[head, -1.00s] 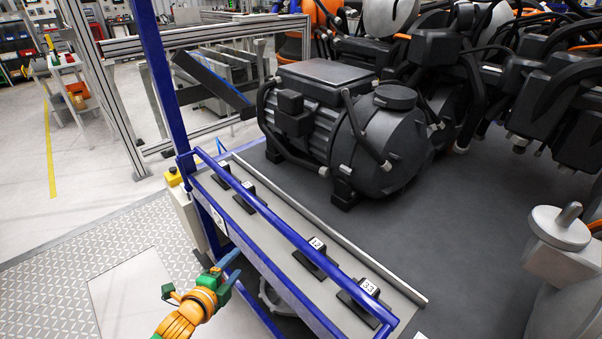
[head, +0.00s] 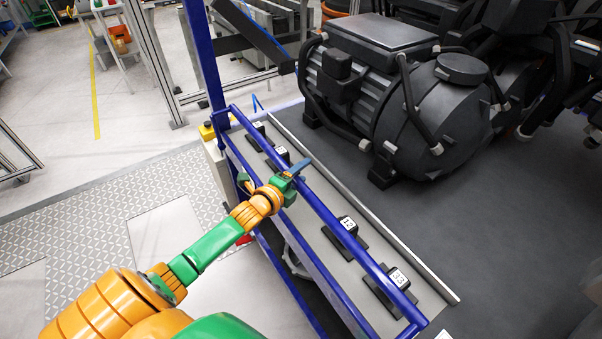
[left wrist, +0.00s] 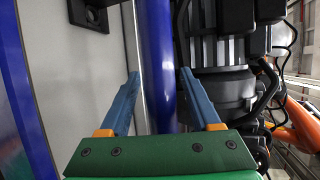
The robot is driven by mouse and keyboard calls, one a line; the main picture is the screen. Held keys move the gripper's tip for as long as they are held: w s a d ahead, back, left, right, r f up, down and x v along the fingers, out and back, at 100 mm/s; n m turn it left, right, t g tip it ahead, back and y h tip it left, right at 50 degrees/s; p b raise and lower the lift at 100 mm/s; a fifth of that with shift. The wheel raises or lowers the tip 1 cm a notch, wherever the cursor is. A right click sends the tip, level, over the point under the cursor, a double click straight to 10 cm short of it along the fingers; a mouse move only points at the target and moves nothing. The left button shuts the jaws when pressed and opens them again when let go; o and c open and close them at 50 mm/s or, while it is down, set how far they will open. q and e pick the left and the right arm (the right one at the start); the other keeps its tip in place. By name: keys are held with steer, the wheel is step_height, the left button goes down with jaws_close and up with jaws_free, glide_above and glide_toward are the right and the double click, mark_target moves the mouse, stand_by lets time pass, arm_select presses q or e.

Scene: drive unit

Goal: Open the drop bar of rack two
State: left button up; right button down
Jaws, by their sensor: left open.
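The rack's blue drop bar (head: 323,212) runs slantwise along the front of the grey shelf, from the blue post down to the lower right. My left gripper (head: 298,168) is at the bar's upper half, coming from the left. In the left wrist view the blue bar (left wrist: 158,60) stands upright between the two open blue fingers (left wrist: 155,95), with a gap on each side. The fingers are not shut on it. My right gripper is not in view.
Black numbered blocks, such as block 12 (head: 347,228) and block 33 (head: 393,287), sit on the grey shelf behind the bar. A large dark motor unit (head: 400,90) stands beyond. A blue post (head: 206,60) rises at the rack's far end.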

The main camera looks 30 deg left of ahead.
arm_select(q)
steer(key=shift+s+r, duration=0.1)
steer(key=shift+c, duration=1.3)
jaws_close()
